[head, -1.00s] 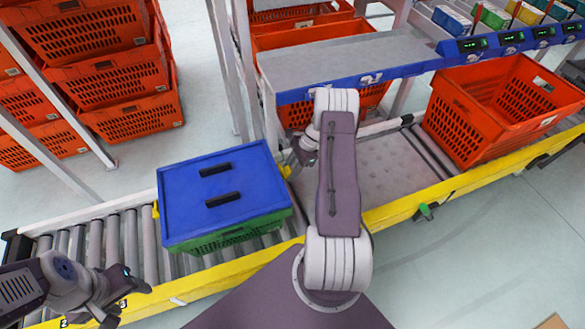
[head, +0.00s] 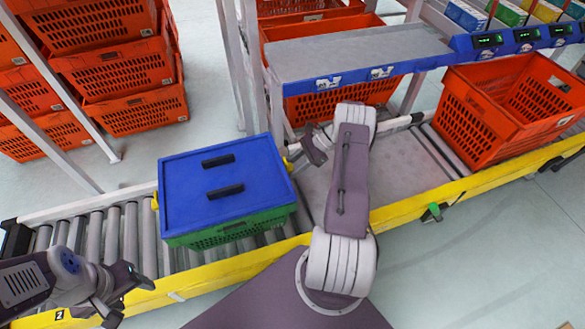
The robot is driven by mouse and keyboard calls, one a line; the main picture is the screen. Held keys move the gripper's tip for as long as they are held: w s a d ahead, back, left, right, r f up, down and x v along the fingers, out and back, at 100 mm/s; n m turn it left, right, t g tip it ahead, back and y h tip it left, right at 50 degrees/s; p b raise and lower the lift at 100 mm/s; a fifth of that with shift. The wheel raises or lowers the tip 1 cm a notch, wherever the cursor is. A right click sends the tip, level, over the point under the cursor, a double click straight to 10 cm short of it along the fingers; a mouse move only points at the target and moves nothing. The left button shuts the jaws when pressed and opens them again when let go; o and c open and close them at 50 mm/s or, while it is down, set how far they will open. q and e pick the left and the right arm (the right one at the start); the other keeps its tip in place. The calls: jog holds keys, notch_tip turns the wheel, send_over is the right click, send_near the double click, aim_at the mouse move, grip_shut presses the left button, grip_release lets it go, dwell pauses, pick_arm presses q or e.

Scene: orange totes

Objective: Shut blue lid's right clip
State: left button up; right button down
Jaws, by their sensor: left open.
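The blue lid (head: 240,172) lies flat on a green crate (head: 225,230) on the roller conveyor. The lid has two black handles. A yellow right clip (head: 288,164) shows at the lid's right edge, and a yellow left clip (head: 155,201) shows at its left edge. My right gripper (head: 312,147) is just right of the right clip, apart from it, and partly hidden by my own arm; its jaw opening is unclear. My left gripper (head: 132,290) is open and empty at the lower left, over the conveyor's front edge.
An orange tote (head: 500,115) stands at the right on the conveyor. A grey shelf with a blue front edge (head: 345,80) is behind my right arm. Stacked orange totes (head: 115,70) stand at the back left. The rollers left of the crate (head: 115,232) are clear.

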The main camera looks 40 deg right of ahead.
jog(key=c, duration=0.9)
grip_release()
jog(key=p+v, duration=0.1)
jog(key=v, duration=0.8)
jog(key=shift+p, duration=0.35)
jog(key=shift+w+a, duration=0.1)
